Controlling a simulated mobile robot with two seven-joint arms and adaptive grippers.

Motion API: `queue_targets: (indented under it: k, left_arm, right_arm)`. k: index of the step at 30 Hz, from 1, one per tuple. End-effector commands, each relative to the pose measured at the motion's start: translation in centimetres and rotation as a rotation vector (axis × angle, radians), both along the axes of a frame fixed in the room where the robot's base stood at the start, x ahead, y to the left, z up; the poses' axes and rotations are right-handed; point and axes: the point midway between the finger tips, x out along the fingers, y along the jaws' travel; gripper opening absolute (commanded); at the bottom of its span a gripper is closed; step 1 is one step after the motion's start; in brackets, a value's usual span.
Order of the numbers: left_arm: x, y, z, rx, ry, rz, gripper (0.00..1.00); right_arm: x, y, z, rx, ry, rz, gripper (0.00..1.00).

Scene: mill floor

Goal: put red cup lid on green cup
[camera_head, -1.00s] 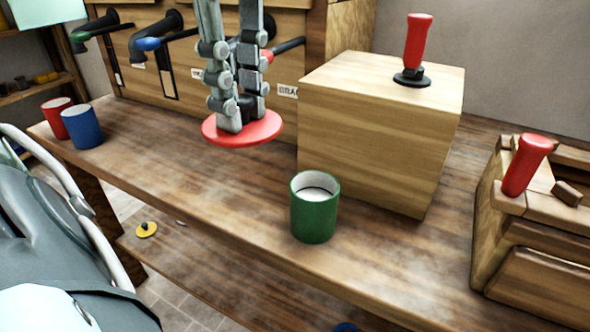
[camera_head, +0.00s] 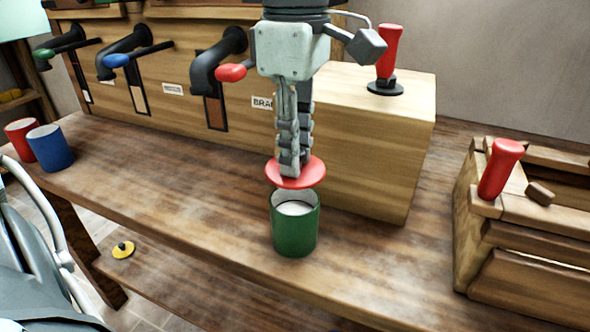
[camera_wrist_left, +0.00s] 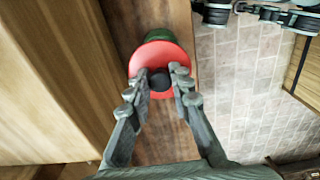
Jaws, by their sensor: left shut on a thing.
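The red cup lid (camera_head: 313,178) is a flat red disc held level by my left gripper (camera_head: 293,168), just above the green cup. In the left wrist view the fingers of my left gripper (camera_wrist_left: 161,80) are shut on the dark knob at the middle of the red lid (camera_wrist_left: 148,58). The green cup (camera_head: 295,232) stands upright on the wooden bench, with white contents showing inside. The lid's near edge overlaps the cup's far rim in the head view, with a gap still visible. In the wrist view the green cup (camera_wrist_left: 163,33) is mostly hidden behind the lid. My right gripper is not in view.
A wooden box (camera_head: 385,160) with a red-handled tool (camera_head: 389,52) stands behind the cup. A red cup (camera_head: 20,138) and a blue cup (camera_head: 50,147) stand at the bench's left end. A wooden crate (camera_head: 530,240) is at right. A yellow lid (camera_head: 123,249) lies lower left.

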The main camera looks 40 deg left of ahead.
Motion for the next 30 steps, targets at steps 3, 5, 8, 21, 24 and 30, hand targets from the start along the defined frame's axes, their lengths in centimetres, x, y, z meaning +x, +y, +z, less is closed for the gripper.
queue_targets:
  k: [3, 5, 8, 21, 24, 30]
  left_arm:
    - [-0.1, 0.0, -1.5, 0.0, 0.006, -0.001, 0.0]
    - [-0.2, 0.0, -2.4, -0.001, 0.007, 0.0, 0.0]
    - [-0.2, 0.0, -3.6, -0.001, 0.005, -0.001, 0.0]
    - [-0.1, 0.0, -4.1, -0.001, 0.002, 0.0, 0.0]
    - [-0.1, 0.0, -4.2, -0.001, 0.002, 0.0, 0.0]
    - [-0.1, 0.0, -4.4, 0.0, 0.002, 0.0, 0.0]
  right_arm:
    - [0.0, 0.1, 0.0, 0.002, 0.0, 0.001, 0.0]
    - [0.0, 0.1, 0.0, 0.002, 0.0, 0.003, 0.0]
    - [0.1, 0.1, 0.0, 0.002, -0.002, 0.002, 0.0]
    - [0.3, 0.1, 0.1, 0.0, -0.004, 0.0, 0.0]
    - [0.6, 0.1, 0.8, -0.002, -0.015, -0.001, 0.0]
    - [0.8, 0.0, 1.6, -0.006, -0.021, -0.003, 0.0]
